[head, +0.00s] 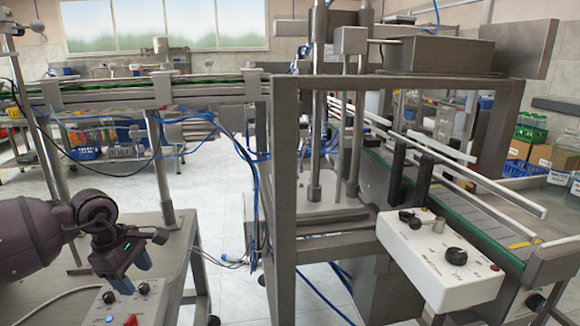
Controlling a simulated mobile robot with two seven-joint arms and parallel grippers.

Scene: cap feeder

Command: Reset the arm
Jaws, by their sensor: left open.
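My left arm (35,240) comes in from the left edge. It is dark purple with a grey wrist joint. My left gripper (121,284) is open and empty, with blue fingertips pointing down. The gripper looks apart from the box, though the gap is hard to judge. My right gripper does not show.
The cap feeder frame (283,200) stands in the middle, with a white control panel (440,260) on its right front. A conveyor (475,215) runs along the right. Blue cables (250,180) hang beside the frame. Pale floor (225,200) shows between bench and frame.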

